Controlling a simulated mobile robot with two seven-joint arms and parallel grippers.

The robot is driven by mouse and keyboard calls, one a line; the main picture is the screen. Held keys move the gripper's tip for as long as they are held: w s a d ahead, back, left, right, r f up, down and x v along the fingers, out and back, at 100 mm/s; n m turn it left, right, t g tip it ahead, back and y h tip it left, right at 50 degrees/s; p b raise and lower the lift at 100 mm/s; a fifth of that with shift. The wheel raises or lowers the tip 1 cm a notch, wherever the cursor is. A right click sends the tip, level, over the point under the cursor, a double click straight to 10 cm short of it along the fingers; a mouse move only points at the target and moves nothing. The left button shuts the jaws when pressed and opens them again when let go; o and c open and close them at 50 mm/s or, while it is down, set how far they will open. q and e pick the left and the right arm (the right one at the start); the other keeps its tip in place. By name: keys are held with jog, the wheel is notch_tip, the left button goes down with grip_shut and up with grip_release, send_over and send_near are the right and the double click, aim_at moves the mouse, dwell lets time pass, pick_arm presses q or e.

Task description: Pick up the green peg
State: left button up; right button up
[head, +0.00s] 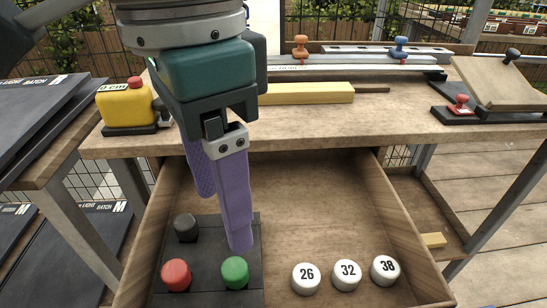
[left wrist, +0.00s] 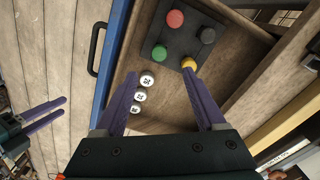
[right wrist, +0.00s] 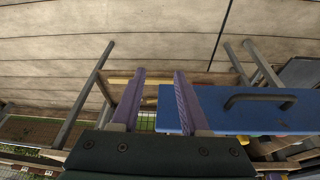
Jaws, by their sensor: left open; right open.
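The green peg (head: 235,272) sits at the front right of a dark peg board in the open drawer. It also shows in the left wrist view (left wrist: 159,52). A red peg (head: 176,274) is left of it and a black peg (head: 186,227) stands behind. A yellow peg (left wrist: 189,63) shows in the left wrist view but is hidden behind my gripper in the head view. My left gripper (head: 222,222) is open and empty, its purple fingers pointing down over the board, just behind the green peg. My right gripper (right wrist: 157,75) is open and empty, away from the drawer's inside.
White caps numbered 26 (head: 306,279), 32 (head: 347,274) and 38 (head: 385,270) stand in the drawer (head: 300,190), right of the peg board (head: 205,292). The workbench (head: 330,122) above carries a yellow block (head: 310,94) and a yellow gauge (head: 125,107). The drawer's back middle is clear.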

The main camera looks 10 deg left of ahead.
aim_at(233, 267)
pick_arm(q)
jog(key=f, duration=0.1)
jog(key=f+b, duration=0.1)
jog(key=f, duration=0.2)
jog(key=shift+s+d+f+b, duration=0.15)
jog(key=shift+s+f+b, duration=0.1)
jog(key=shift+f+b, duration=0.15)
notch_tip(233, 267, down, 6)
jog(key=b, duration=0.3)
jog(key=shift+r, duration=0.25)
jog(key=shift+w, duration=0.1)
jog(key=shift+c, duration=0.7)
jog(key=shift+r, duration=0.1)
grip_shut()
